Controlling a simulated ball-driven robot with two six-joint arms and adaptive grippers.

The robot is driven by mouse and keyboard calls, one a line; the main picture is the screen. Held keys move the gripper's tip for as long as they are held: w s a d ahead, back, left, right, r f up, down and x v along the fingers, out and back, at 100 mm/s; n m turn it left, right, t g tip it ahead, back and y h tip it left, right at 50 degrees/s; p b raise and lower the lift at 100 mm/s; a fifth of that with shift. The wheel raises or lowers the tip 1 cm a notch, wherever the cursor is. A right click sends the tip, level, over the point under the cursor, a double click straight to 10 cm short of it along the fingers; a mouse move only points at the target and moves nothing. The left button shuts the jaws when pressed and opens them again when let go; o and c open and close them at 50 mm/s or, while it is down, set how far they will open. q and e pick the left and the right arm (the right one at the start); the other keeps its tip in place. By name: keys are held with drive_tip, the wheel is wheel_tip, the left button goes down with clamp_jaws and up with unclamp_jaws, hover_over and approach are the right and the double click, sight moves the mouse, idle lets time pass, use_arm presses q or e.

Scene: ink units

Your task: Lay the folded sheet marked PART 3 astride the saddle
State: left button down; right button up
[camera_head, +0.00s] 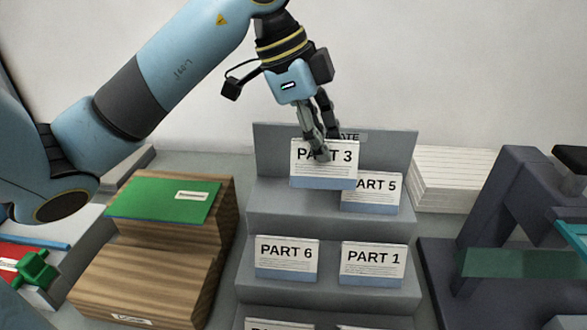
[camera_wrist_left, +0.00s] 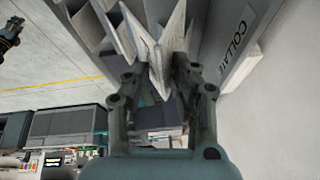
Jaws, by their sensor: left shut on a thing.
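The folded sheet marked PART 3 (camera_head: 323,172) hangs in my left gripper (camera_head: 322,150), whose fingers are shut on its top edge. It is at the top step of the grey rack (camera_head: 270,150), upright and partly in front of the PART 5 sheet (camera_head: 372,196). In the left wrist view the fingers (camera_wrist_left: 163,88) close around the pale folded sheet (camera_wrist_left: 145,45). A dark frame (camera_head: 515,195) with a greenish sloped plate (camera_head: 505,262) stands at the right; I cannot tell whether it is the saddle. A dark shape at the wrist view's upper left may be my right gripper (camera_wrist_left: 10,35).
PART 6 (camera_head: 286,262) and PART 1 (camera_head: 373,266) sheets stand on the step below. A wooden stepped block (camera_head: 150,285) with a green sheet (camera_head: 165,203) is at left. A white paper stack (camera_head: 452,178) lies between the rack and the dark frame.

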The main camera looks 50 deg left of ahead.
use_arm(q)
drive_tip(key=a+f, duration=0.2)
drive_tip(key=a+f+p, duration=0.1)
drive_tip(key=f, duration=0.1)
drive_tip(key=a+f+p, duration=0.1)
drive_tip(key=a+f, duration=0.1)
drive_tip(key=shift+s+a+f, duration=0.15)
drive_tip(key=shift+s+a, duration=0.2)
drive_tip(key=shift+s, duration=0.05)
drive_tip(key=shift+f, duration=0.5)
use_arm(e)
drive_tip(key=r, duration=0.1)
drive_tip(key=w+a+r, duration=0.1)
drive_tip(key=shift+w+r, duration=0.1)
drive_tip(key=shift+r, duration=0.2)
use_arm(q)
drive_tip(key=shift+f, duration=0.1)
use_arm(e)
drive_tip(key=shift+d, duration=0.1)
use_arm(q)
drive_tip(key=c, duration=1.1)
unclamp_jaws()
use_arm(e)
drive_tip(key=shift+d, duration=0.25)
